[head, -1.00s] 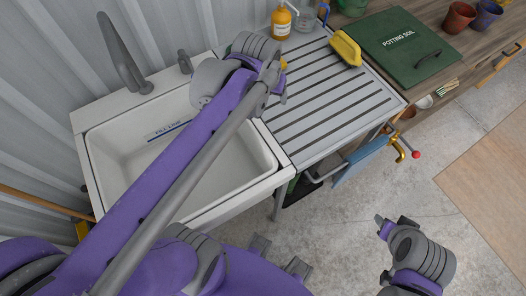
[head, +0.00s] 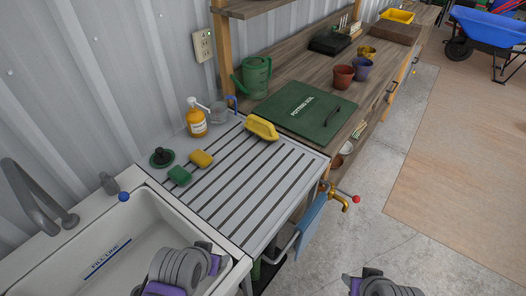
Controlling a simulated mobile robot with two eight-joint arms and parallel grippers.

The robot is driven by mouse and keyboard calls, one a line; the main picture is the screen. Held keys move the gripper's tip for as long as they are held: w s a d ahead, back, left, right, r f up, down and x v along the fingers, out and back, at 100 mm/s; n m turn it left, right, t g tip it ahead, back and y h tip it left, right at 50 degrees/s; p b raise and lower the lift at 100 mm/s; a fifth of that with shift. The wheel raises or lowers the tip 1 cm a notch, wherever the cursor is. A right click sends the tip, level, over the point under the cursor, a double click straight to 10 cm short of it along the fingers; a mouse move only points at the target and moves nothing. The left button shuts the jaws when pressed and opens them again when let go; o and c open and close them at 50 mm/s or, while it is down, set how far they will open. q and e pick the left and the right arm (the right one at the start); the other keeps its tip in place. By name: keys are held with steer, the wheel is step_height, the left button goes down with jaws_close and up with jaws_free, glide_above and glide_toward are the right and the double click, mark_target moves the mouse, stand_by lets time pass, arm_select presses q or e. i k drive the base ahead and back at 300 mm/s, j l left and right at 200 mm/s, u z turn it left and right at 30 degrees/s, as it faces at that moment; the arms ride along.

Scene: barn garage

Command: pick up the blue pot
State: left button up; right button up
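The blue pot (head: 362,68), a small purplish-blue plant pot, stands upright on the wooden bench at the back right. It is just behind and right of a terracotta pot (head: 344,77), and the two look close together. My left gripper (head: 188,268) is low over the sink's right end, far from the pot. My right gripper (head: 376,284) is at the bottom edge over the floor, also far from the pot. Both show only in part, with their fingers unclear, so I cannot tell if they are open.
A yellow-brown pot (head: 367,52) is behind the blue pot. The green potting soil lid (head: 300,112) lies left of the pots. A watering can (head: 255,78), orange bottle (head: 195,120) and brass tap (head: 338,198) are nearer.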

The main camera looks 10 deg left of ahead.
mark_target(361, 70)
steer(key=u, duration=1.8)
steer(key=k+l, duration=0.2)
steer(key=l, duration=0.2)
steer(key=k+l, duration=0.2)
steer(key=l, duration=0.2)
steer(key=k+l, duration=0.1)
steer(key=l, duration=0.25)
steer(key=k+l, duration=0.1)
steer(key=l, duration=0.25)
steer(key=k+l, duration=0.1)
steer(key=l, duration=1.35)
steer(key=i+l, duration=0.1)
steer(key=l, duration=0.25)
steer(key=i+l, duration=0.1)
steer(key=l, duration=0.25)
steer(key=i+l+u, duration=0.1)
steer(key=l, duration=0.25)
